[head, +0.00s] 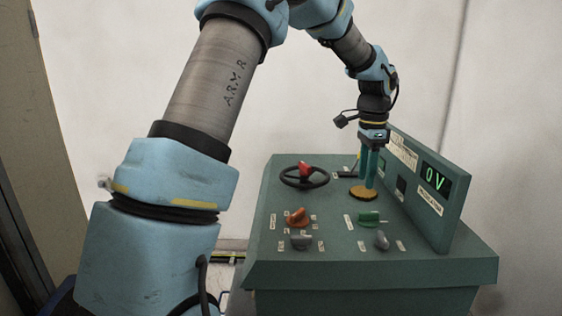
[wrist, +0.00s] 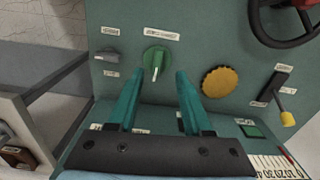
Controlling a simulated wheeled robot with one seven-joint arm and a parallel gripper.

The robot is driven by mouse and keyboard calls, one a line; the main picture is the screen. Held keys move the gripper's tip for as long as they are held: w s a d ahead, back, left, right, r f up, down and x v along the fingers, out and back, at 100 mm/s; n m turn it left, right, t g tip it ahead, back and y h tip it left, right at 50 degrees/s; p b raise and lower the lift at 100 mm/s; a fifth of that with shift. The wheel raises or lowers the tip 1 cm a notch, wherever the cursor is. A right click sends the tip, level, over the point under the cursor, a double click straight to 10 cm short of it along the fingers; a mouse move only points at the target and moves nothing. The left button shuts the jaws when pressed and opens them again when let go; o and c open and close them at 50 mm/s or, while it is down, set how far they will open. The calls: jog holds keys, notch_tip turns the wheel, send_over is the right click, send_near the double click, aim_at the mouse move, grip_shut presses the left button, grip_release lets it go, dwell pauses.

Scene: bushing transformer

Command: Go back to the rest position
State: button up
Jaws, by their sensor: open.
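My gripper (head: 368,180) hangs over the green control console (head: 262,240), its teal fingers pointing down. In the head view the fingertips overlap the yellow round button (head: 362,194); I cannot tell the gap from this view. In the wrist view my gripper (wrist: 160,73) is open, with nothing between its fingers. A green knob (wrist: 156,60) shows beyond the fingertips, and the yellow button (wrist: 221,82) lies to the right of the right finger, apart from it.
The console carries a black handwheel (head: 304,178) with a red centre, an orange knob (head: 297,217), a green knob (head: 369,217) and grey knobs. An upright panel (head: 452,220) with a display reading 0 V stands close right of my gripper. A pale wall is behind.

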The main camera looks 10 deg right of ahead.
jog(key=s+a+f+n, duration=0.15)
jog(key=a+n, duration=0.35)
jog(key=a, duration=0.6)
jog(key=s+a+f+n, duration=0.15)
jog(key=a+n, duration=0.25)
jog(key=a, duration=0.7)
jog(key=s+a+f+n, duration=0.2)
jog(key=s+a+n, duration=0.2)
jog(key=a, duration=0.2)
jog(key=s+a+f+n+t, duration=0.1)
jog(key=s+a+n, duration=0.3)
jog(key=a, duration=0.2)
jog(key=shift+s+a+f+t, duration=0.15)
jog(key=shift+a+f+t, duration=0.15)
jog(key=shift+a+f, duration=0.05)
